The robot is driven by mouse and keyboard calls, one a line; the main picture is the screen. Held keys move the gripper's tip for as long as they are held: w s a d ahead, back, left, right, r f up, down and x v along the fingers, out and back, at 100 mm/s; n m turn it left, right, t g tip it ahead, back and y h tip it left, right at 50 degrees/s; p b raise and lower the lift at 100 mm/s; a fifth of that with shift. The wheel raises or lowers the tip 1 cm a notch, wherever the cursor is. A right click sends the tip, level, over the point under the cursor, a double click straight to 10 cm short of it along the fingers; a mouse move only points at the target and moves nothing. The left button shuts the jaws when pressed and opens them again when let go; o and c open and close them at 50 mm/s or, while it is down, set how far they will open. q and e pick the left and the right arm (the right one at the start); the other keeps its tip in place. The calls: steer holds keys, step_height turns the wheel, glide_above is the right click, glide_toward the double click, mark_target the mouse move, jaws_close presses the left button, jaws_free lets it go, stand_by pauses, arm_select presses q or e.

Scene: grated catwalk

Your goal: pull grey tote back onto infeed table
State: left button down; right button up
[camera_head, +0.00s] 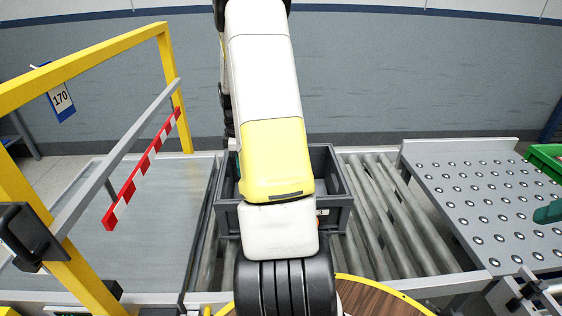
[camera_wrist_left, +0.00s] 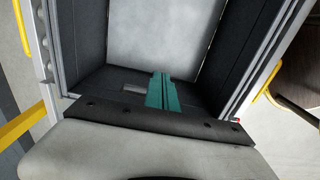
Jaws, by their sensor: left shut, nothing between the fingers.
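The dark grey tote (camera_head: 335,180) sits on the roller section in the middle of the head view, largely covered by my arm. In the left wrist view its dark walls (camera_wrist_left: 85,35) frame a pale floor. My left gripper (camera_wrist_left: 163,92) shows there as two teal fingers, shut together and empty, over the tote's opening near a wall with a slot. I cannot tell whether they touch it. The arm hides this gripper in the head view. A teal piece at the right edge of the head view looks like my right gripper (camera_head: 548,213), mostly cut off.
A flat grey table (camera_head: 150,225) lies left of the rollers (camera_head: 390,215), below a yellow frame (camera_head: 90,70) with a red-and-white bar (camera_head: 145,165). A ball-transfer table (camera_head: 480,200) and a green crate (camera_head: 546,158) are at the right. A round wooden top (camera_head: 375,297) shows below.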

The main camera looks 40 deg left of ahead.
arm_select(q)
step_height(320, 180, down, 10)
steer(key=shift+s+r, duration=0.1)
steer(key=shift+s, duration=0.05)
steer(key=shift+s+a+r, duration=0.2)
steer(key=shift+s+a, duration=0.65)
steer(key=shift+a, duration=0.15)
steer(key=shift+s+a, duration=0.35)
steer(key=shift+a, duration=0.1)
steer(key=s+a, duration=0.3)
steer(key=a, duration=0.1)
steer(key=s+a, duration=0.7)
steer(key=a, duration=0.1)
steer(key=shift+s, duration=0.15)
